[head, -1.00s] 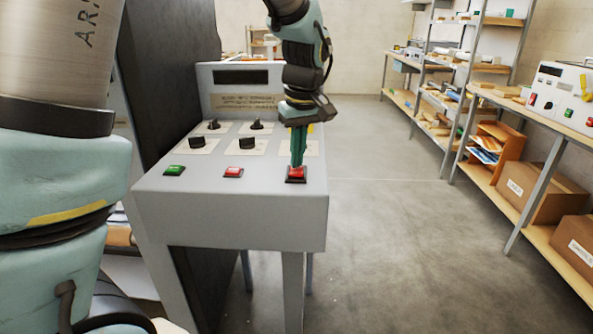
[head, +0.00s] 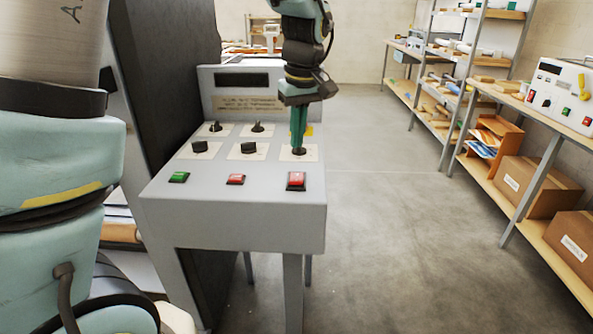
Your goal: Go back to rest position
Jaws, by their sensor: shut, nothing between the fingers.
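My gripper (head: 299,150) is at the right side of the grey control panel (head: 232,220), fingers pointing down and shut, with nothing visible between them. The green fingertips are close above or at a dark knob on the right white plate; I cannot tell if they touch it. The right red button (head: 297,180) is in front of the fingers and clear of them. A middle red button (head: 236,179) and a green button (head: 179,177) sit along the same front row.
Several black knobs (head: 248,147) stand on the panel, below a dark display (head: 241,79). A tall dark panel (head: 165,80) rises on the left. Shelves with boxes (head: 540,186) line the right. The floor (head: 385,230) between is clear.

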